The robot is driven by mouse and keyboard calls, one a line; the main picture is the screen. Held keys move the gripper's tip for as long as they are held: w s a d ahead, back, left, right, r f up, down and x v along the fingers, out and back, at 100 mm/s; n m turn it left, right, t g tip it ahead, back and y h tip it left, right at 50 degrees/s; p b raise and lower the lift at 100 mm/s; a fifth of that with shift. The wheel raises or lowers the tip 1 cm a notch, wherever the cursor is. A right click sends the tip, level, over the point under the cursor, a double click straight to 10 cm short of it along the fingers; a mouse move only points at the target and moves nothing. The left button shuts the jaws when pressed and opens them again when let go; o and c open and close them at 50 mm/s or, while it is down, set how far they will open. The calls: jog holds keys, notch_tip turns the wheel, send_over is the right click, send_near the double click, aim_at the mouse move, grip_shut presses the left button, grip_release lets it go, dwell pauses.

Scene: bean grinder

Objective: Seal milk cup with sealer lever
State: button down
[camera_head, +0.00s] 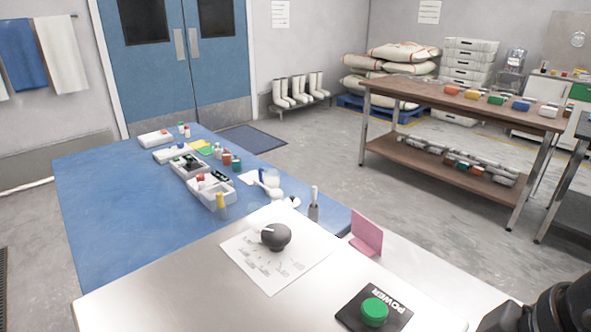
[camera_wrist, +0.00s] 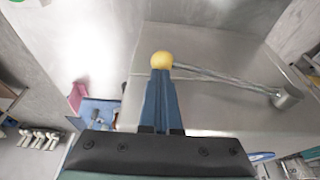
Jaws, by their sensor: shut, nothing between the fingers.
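In the wrist view my gripper (camera_wrist: 160,76) is shut, its blue fingers together with nothing between them. A yellow ball knob (camera_wrist: 162,60) shows right at the fingertips; I cannot tell whether they touch. From the knob a metal rod (camera_wrist: 222,79) of the sealer lever runs right and slightly down to a round metal pivot (camera_wrist: 287,96). The milk cup is not seen in either view. The gripper is outside the head view.
In the head view a green POWER button (camera_head: 374,311) sits on the steel table (camera_head: 180,284), near a dark round object (camera_head: 276,237) on a printed sheet (camera_head: 285,268). A pink stand (camera_head: 367,233) is at the edge. A blue table (camera_head: 105,200) holds trays and bottles.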

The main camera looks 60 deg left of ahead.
notch_tip(320, 180, up, 16)
jog(key=p, duration=1)
jog(key=shift+p, duration=0.3)
dwell(0.4)
dwell(0.4)
